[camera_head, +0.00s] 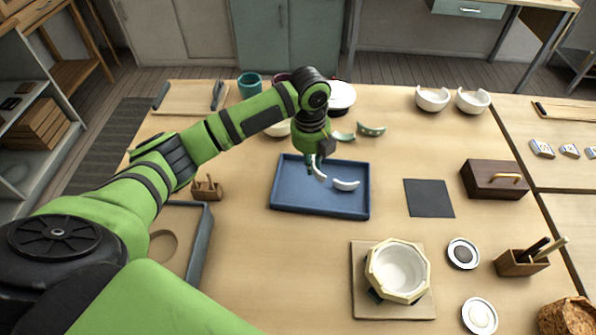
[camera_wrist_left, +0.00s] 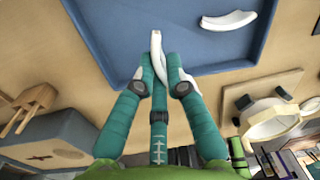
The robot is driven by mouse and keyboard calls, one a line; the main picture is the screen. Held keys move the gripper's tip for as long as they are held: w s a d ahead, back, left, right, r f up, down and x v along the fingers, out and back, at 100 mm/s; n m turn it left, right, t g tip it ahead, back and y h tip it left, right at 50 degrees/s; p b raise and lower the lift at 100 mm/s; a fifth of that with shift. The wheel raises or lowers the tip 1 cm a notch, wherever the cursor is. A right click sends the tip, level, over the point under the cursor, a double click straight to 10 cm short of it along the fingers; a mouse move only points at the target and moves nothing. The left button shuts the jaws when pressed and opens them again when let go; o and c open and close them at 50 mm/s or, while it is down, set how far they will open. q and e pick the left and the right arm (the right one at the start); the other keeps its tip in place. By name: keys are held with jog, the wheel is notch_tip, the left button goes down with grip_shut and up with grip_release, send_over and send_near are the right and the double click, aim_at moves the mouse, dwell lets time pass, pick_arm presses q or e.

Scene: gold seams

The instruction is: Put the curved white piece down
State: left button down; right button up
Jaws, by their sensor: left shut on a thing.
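My left gripper (camera_head: 316,165) is over the blue tray (camera_head: 300,207), near its far side. It is shut on a curved white piece (camera_head: 319,172), which hangs between the fingertips. In the left wrist view the curved white piece (camera_wrist_left: 155,45) stands upright between the teal fingers of my left gripper (camera_wrist_left: 158,62). I cannot tell whether the piece touches the tray floor. A second curved white piece (camera_head: 346,185) lies in the tray to the right; it also shows in the left wrist view (camera_wrist_left: 230,20). My right gripper is not in view.
A white octagonal bowl form (camera_head: 400,268) stands on a board at the front. A dark mat (camera_head: 428,198) and a brown box (camera_head: 495,180) lie right of the tray. Green shards (camera_head: 371,130) and white bowls (camera_head: 432,98) are behind.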

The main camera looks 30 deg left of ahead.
pick_arm(q)
send_over(296, 182)
notch_tip(296, 182, down, 3)
jog(key=shift+s+a+r+p, duration=0.1)
jog(key=shift+s+r+p, duration=0.05)
jog(key=shift+p, duration=0.25)
notch_tip(296, 182, down, 3)
jog(key=shift+f+p, duration=0.2)
jog(key=shift+p, duration=0.25)
jog(key=shift+f, duration=0.25)
jog(key=shift+f, duration=0.2)
jog(key=c, duration=1.3)
grip_release()
